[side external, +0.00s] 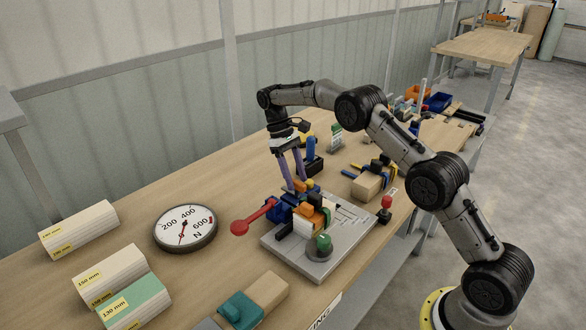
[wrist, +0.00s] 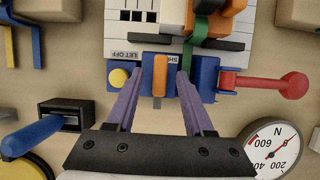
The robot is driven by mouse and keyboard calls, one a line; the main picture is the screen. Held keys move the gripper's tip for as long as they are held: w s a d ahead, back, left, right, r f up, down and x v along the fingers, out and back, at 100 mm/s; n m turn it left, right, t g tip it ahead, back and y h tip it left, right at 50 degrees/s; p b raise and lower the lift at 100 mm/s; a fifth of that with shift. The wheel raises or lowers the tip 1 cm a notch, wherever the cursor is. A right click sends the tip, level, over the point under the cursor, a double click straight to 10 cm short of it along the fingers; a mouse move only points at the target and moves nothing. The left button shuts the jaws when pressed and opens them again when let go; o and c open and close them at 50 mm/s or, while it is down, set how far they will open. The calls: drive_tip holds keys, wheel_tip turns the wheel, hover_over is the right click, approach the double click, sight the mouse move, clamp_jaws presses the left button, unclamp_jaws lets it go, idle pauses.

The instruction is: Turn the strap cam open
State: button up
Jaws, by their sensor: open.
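A blue block (wrist: 205,72) carries an upright orange tab (wrist: 160,76), with a green strap (wrist: 194,58) beside it and a red ball-ended lever (wrist: 270,83) sticking out to the right. Labels "LET OFF" and one partly hidden, starting "SH", lie on either side of the tab. I take the tab to be the strap cam, but cannot be sure. My gripper (wrist: 159,71) is open; its purple fingers are on either side of the tab, apart from it in the picture. The red lever (side external: 253,216) also shows in the side view, where my gripper (side external: 297,188) is over the fixture and hides part of it.
A dial gauge (side external: 185,228) and labelled blocks (side external: 110,272) lie to the left. A black box with a blue handle (wrist: 35,137) is near my gripper. Bare table lies behind the gauge.

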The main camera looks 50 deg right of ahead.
drive_tip(key=v, duration=0.7)
idle(0.4)
drive_tip(key=s+a+r+t, duration=0.1)
drive_tip(key=s+a+r, duration=0.15)
drive_tip(key=r, duration=0.65)
drive_tip(key=s+a+r+t, duration=0.15)
drive_tip(key=s+r, duration=0.25)
drive_tip(key=r, duration=0.5)
drive_tip(key=s+a+r+t, duration=0.3)
drive_tip(key=s+r, duration=0.5)
drive_tip(key=s, duration=0.4)
drive_tip(key=s+a+f+n+t, duration=0.1)
drive_tip(key=s+a+f+t, duration=0.15)
drive_tip(key=s, duration=1.05)
drive_tip(key=s+f+t, duration=0.1)
drive_tip(key=s+f, duration=0.2)
drive_tip(key=f, duration=0.4)
drive_tip(key=s+f+t, duration=0.1)
drive_tip(key=s+f, duration=0.2)
drive_tip(key=f, duration=0.4)
drive_tip(key=shift+m, duration=0.4)
